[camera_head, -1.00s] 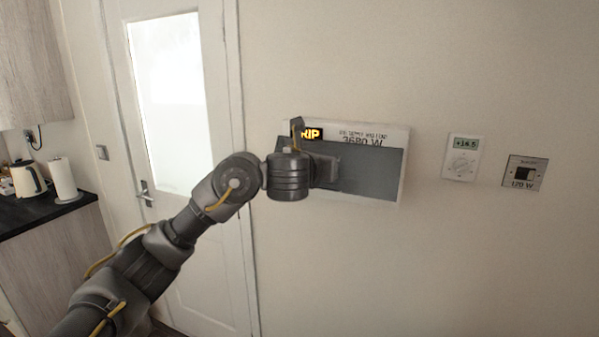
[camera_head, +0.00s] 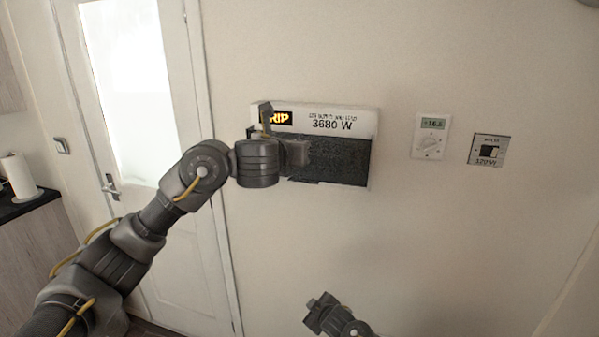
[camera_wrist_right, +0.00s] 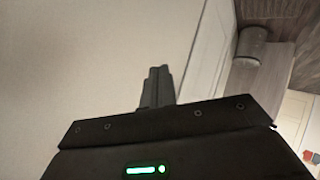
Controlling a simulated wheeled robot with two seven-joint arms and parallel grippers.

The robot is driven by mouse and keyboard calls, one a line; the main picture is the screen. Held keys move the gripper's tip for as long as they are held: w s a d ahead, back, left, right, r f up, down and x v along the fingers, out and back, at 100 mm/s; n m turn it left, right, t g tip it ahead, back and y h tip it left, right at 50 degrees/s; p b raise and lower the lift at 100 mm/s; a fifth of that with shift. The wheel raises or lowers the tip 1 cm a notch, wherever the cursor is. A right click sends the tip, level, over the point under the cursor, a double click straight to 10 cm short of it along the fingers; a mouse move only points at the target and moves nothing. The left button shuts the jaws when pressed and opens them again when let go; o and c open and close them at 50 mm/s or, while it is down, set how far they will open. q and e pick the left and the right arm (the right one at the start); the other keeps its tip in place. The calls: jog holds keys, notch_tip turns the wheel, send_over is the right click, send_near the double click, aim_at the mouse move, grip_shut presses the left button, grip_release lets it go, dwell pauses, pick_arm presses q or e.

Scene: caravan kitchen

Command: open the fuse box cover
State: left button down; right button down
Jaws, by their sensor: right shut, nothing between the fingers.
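The fuse box (camera_head: 362,121) is a white wall box with an amber display partly hidden by my left arm and the reading "3680 W". Its dark grey front, the cover (camera_head: 345,165), fills the part below the label; I cannot tell how far it is open. My left gripper (camera_head: 298,153) is at the left part of the dark front; its fingertips are hidden, so contact and jaw state are unclear. My right gripper (camera_head: 318,303) is shut and empty, low in front of the wall, well below the box. Its closed fingers show in the right wrist view (camera_wrist_right: 157,86).
A thermostat (camera_head: 431,137) and a switch plate (camera_head: 488,150) are on the wall right of the box. A white door (camera_head: 180,235) with a glass pane is on the left. A counter (camera_head: 28,203) with a paper roll stands at far left. The wall below the box is clear.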

jog(key=w+a+r+n+t, duration=0.1)
jog(key=a+r+n, duration=0.35)
jog(key=r, duration=0.55)
jog(key=w+a+r+n+t, duration=0.1)
jog(key=a+r+n, duration=0.3)
jog(key=r, duration=0.6)
jog(key=w+a+r+n+t, duration=0.1)
jog(key=a+r+n, duration=0.3)
jog(key=r, duration=0.6)
jog(key=s+r+n+t+h, duration=0.3)
jog(key=r+n, duration=0.1)
jog(key=r, duration=0.4)
jog(key=s+d+r+n+t+h, duration=0.3)
jog(key=s+d+n+t+h, duration=0.2)
jog(key=s+d+h, duration=0.2)
jog(key=w+d+r, duration=0.1)
jog(key=w+r, duration=0.5)
jog(key=w, duration=0.1)
jog(key=shift+d, duration=0.25)
